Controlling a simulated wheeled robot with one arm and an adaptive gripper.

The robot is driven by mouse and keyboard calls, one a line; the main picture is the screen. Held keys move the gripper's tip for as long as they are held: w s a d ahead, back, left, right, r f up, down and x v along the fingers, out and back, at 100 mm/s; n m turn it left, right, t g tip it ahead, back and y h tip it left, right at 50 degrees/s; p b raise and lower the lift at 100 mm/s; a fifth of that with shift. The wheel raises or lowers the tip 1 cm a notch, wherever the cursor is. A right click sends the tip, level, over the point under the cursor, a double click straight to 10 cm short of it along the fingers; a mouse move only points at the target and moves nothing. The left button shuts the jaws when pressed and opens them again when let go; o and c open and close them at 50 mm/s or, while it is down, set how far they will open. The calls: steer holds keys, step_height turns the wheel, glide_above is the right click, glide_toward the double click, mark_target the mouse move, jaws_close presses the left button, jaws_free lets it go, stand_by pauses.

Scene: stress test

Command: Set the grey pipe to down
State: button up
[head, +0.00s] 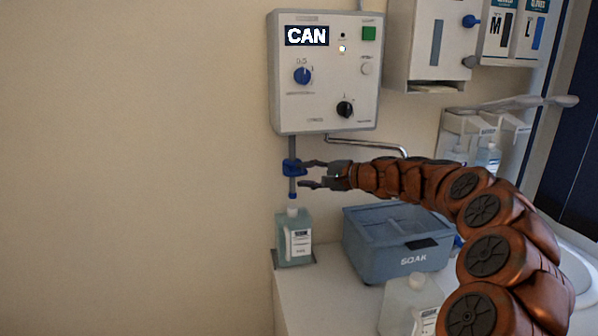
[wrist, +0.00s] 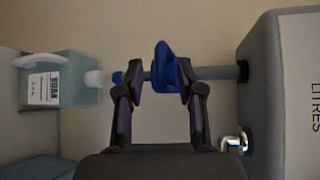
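The grey pipe (head: 292,148) hangs upright from the underside of the dispenser box labelled CAN (head: 325,95). It carries a blue collar (head: 291,167) with a protruding grip, and a blue tip lies lower, just above the bottle (head: 294,238). In the wrist view the picture is turned, and the pipe (wrist: 212,73) runs across from the box to the blue tip (wrist: 117,78). My gripper (head: 304,174) is open at the collar. In the wrist view its fingers (wrist: 160,67) stand either side of the blue collar (wrist: 165,72); contact with the right finger cannot be told.
A bent chrome pipe (head: 365,143) leaves the box near my arm. A blue-grey SOAK bin (head: 398,262) and a white-capped container (head: 408,304) stand below my arm. Wall dispensers (head: 432,45) hang at upper right. The wall at left is clear.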

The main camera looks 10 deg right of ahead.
steer(key=shift+x, duration=1.2)
steer(key=shift+c, duration=0.3)
jaws_close()
